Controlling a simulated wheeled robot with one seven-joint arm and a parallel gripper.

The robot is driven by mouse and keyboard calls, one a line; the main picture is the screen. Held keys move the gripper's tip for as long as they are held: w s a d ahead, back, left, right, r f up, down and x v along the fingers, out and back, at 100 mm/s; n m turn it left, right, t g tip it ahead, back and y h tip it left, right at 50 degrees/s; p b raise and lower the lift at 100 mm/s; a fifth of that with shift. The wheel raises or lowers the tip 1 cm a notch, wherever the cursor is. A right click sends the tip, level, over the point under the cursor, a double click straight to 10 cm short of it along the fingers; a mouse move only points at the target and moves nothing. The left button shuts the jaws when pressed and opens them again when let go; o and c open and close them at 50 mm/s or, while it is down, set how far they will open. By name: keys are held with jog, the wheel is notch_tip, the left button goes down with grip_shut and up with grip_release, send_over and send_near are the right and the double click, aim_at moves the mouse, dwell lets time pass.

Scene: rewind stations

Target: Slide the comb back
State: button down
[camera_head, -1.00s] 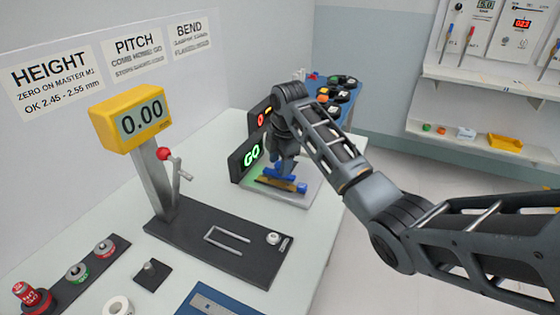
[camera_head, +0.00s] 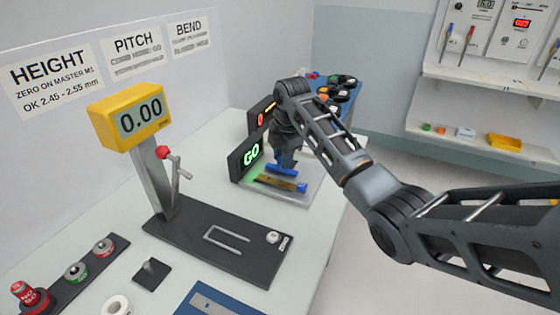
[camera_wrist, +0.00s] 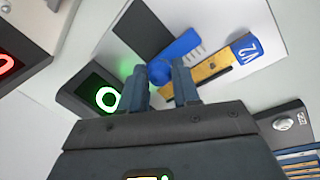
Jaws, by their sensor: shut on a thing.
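The blue comb (camera_wrist: 178,45) has short pale teeth along one side and a round blue knob. My gripper (camera_wrist: 160,72) is shut on the comb's knob. A brass-coloured strip (camera_wrist: 210,70) with a blue V2 end lies beside the comb on a pale plate; a narrow gap seems to separate the teeth from the strip. In the head view the comb (camera_head: 281,169) shows just behind the strip (camera_head: 275,184), under my gripper (camera_head: 284,162). The fingertips are partly hidden there. A dark display (camera_head: 250,155) reads a green GO beside the plate.
A second display (camera_wrist: 15,60) glows red. Several dark round items sit on a blue surface behind.

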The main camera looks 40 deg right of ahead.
jog(key=shift+w+d, duration=0.2)
jog(key=shift+d, duration=0.35)
jog(key=shift+w+d, duration=0.15)
jog(key=shift+d, duration=0.35)
jog(key=c, duration=0.8)
grip_release()
jog(key=shift+r, duration=0.1)
jog(key=r, duration=0.2)
jog(key=s+r, duration=0.1)
jog(key=r, duration=0.4)
jog(key=shift+s+a+r+b, duration=0.15)
jog(key=shift+s+r+b, duration=0.1)
jog(key=shift+b, duration=0.1)
